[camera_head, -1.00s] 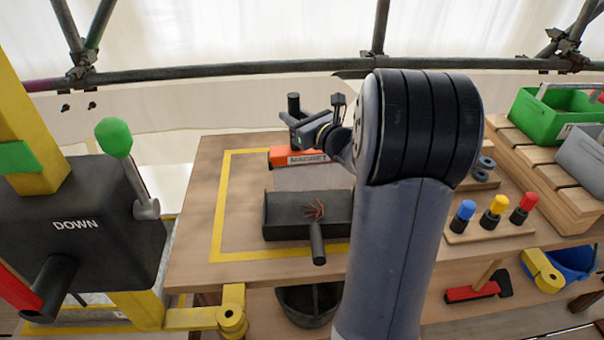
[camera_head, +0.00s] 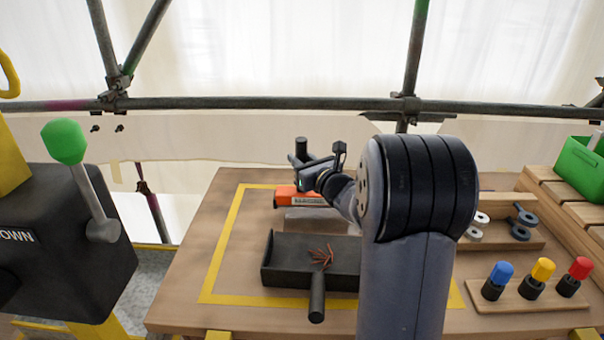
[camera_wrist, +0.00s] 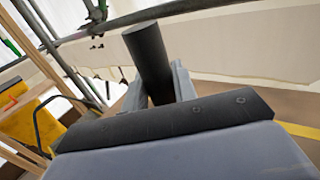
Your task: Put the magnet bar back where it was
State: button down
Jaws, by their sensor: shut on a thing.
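The magnet bar (camera_head: 300,199) is an orange-red block with a pale label and a dark handle. It is at the back of the wooden bench, inside the yellow outline, in the head view. My gripper (camera_head: 308,172) is shut on its dark handle. In the wrist view the handle (camera_wrist: 148,55) stands as a black cylinder between my two grey fingers (camera_wrist: 160,85); the orange block is hidden there. A flat grey piece (camera_head: 318,220) lies just in front of the bar. I cannot tell whether the bar touches the bench.
A black tray (camera_head: 282,278) with reddish scraps and a front handle lies in front of the bar. Yellow tape (camera_head: 222,240) marks the bench. A rack of coloured pegs (camera_head: 530,318) stands at right, a green-knobbed lever box (camera_head: 62,250) at left. Scaffold tubes run behind.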

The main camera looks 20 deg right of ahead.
jog(key=shift+f, duration=1.45)
jog(key=shift+f+b, duration=0.1)
jog(key=shift+b, duration=0.2)
jog(key=shift+f, duration=0.15)
jog(key=c, duration=1.1)
grip_release()
jog(key=shift+c, duration=0.2)
jog(key=shift+s+d, duration=0.1)
jog(key=shift+s, duration=0.15)
jog(key=s+d, duration=0.2)
jog(key=s, duration=0.9)
jog(key=shift+s, duration=0.15)
